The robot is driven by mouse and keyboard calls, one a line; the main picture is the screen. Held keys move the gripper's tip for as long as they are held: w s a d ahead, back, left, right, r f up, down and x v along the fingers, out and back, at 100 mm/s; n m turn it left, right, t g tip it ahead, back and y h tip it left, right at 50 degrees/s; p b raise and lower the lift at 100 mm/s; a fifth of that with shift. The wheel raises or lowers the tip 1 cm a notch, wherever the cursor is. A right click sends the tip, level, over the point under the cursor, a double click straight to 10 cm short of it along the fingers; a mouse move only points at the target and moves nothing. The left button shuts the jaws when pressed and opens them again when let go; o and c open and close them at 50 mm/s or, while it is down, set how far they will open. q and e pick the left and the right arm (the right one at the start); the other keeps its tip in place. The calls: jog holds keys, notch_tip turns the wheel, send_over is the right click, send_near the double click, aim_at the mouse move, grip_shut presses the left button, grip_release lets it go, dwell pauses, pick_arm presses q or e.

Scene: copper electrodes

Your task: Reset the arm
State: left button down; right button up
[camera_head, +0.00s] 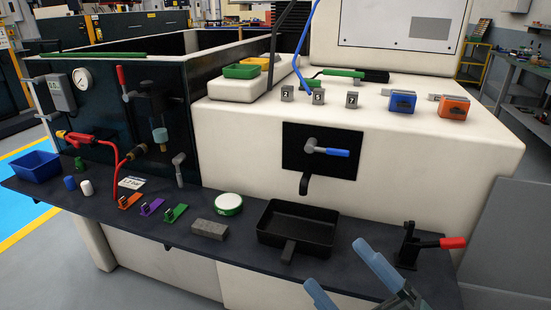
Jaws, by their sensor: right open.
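My right gripper (335,264) is at the bottom right of the head view. Its two pale blue fingers are spread apart with nothing between them. It is in front of the dark work ledge, just right of the black square pan (297,228) and left of the toggle clamp with a red handle (408,246). Most of the right arm is out of the picture. My left gripper is not in view.
The dark ledge (235,248) carries a grey block (209,229), a round green-and-white tin (228,204), small coloured clips and a blue bin (36,166). A blue-handled valve (326,150) sticks out of the white machine (395,168). Floor is clear at left.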

pick_arm(q)
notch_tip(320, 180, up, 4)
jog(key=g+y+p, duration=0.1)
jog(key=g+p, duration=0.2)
jog(key=p, duration=1.2)
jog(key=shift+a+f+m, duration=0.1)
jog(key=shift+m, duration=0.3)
pick_arm(e)
jog(key=s+d+f+m+g+h, duration=0.2)
jog(key=f+m+g+h, duration=0.1)
jog(key=f+m+h, duration=0.3)
jog(key=s+d+f+m+g+h, duration=0.2)
jog(key=f+m+h, duration=0.4)
jog(key=f+m, duration=0.3)
jog(key=d+m+g, duration=0.1)
jog(key=m, duration=0.3)
jog(key=shift+f+h, duration=0.4)
